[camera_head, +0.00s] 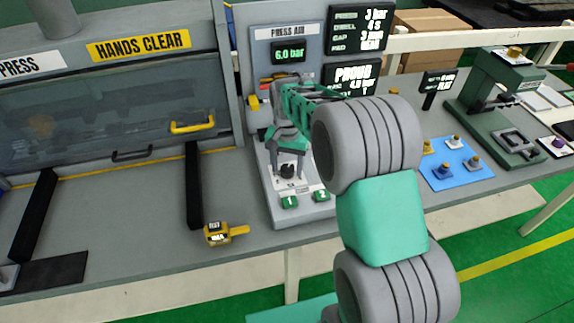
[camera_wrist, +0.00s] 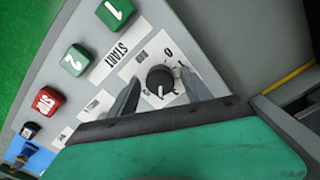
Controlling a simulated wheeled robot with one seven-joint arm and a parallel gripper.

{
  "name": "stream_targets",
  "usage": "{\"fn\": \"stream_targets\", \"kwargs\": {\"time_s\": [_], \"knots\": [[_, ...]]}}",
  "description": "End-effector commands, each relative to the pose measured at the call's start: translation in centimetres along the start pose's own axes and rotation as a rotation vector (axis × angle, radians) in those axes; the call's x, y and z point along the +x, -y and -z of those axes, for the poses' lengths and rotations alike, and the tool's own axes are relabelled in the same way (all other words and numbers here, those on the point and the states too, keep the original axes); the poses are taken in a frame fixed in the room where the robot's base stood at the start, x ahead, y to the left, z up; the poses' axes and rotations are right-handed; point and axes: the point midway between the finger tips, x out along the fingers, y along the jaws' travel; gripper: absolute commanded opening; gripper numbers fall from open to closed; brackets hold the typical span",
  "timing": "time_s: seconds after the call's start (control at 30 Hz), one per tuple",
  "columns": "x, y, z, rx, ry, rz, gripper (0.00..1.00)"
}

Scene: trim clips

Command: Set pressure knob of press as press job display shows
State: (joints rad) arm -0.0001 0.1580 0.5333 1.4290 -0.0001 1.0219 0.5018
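The black knob (camera_wrist: 160,82) sits on a white scale plate in the wrist view. In the head view the knob (camera_head: 287,171) is on the sloped grey console. My gripper (camera_wrist: 159,77) is open, with one finger on each side of the knob; I cannot tell whether either touches it. It also shows in the head view (camera_head: 287,158), pointing down over the console. The job display (camera_head: 361,29) reads 3 bar on its top line; lower lines are small. The press air display (camera_head: 289,54) reads 6.0 bar.
Green buttons 1 (camera_wrist: 115,11) and 2 (camera_wrist: 75,61) and a red stop button (camera_wrist: 46,101) flank the knob plate. A second display (camera_head: 351,79) is partly hidden by my arm. A yellow gauge (camera_head: 222,233) lies on the bench. A blue mat (camera_head: 456,164) holds several small parts.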

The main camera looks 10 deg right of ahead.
Motion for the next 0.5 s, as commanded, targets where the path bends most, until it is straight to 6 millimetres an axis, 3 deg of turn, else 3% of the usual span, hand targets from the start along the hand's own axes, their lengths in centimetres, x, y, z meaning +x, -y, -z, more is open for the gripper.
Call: {"fn": "stream_targets", "kwargs": {"time_s": [0.5], "knots": [[-0.07,0.01,0.01,0.0,-0.001,0.0,0.13]]}}
